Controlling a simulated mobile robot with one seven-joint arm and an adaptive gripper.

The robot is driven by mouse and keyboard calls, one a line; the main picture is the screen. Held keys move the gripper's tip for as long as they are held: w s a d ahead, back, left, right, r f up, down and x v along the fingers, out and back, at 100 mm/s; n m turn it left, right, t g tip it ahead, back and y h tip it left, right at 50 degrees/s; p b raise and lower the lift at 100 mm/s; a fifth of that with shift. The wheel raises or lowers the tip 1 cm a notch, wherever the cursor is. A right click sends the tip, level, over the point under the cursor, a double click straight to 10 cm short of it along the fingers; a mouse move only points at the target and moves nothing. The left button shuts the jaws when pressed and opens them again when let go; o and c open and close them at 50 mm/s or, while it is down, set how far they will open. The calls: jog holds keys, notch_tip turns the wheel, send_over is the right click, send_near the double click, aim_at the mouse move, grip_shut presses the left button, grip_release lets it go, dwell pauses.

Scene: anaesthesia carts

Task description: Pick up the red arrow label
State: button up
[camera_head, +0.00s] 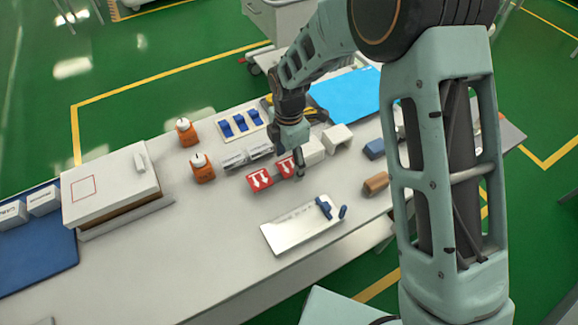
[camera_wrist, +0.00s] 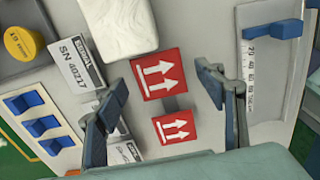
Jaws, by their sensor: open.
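Two red labels with white double arrows are in view. In the head view one red arrow label (camera_head: 259,180) lies at the left and another (camera_head: 285,166) lies beside it, close under my gripper (camera_head: 293,162). In the wrist view the larger red arrow label (camera_wrist: 158,73) lies between the fingertips of my open gripper (camera_wrist: 165,85). The smaller red arrow label (camera_wrist: 174,127) lies below it, also between the fingers. The fingers are apart from both labels at the sides. I cannot tell the height of the fingertips above them.
White serial-number labels (camera_wrist: 78,62) lie left of the gripper. White blocks (camera_head: 337,138) stand to the right. A white plate with a blue slider (camera_head: 290,236) lies in front, and orange bottles (camera_head: 202,168) stand at the left.

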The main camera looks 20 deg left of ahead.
jog(key=c, duration=0.9)
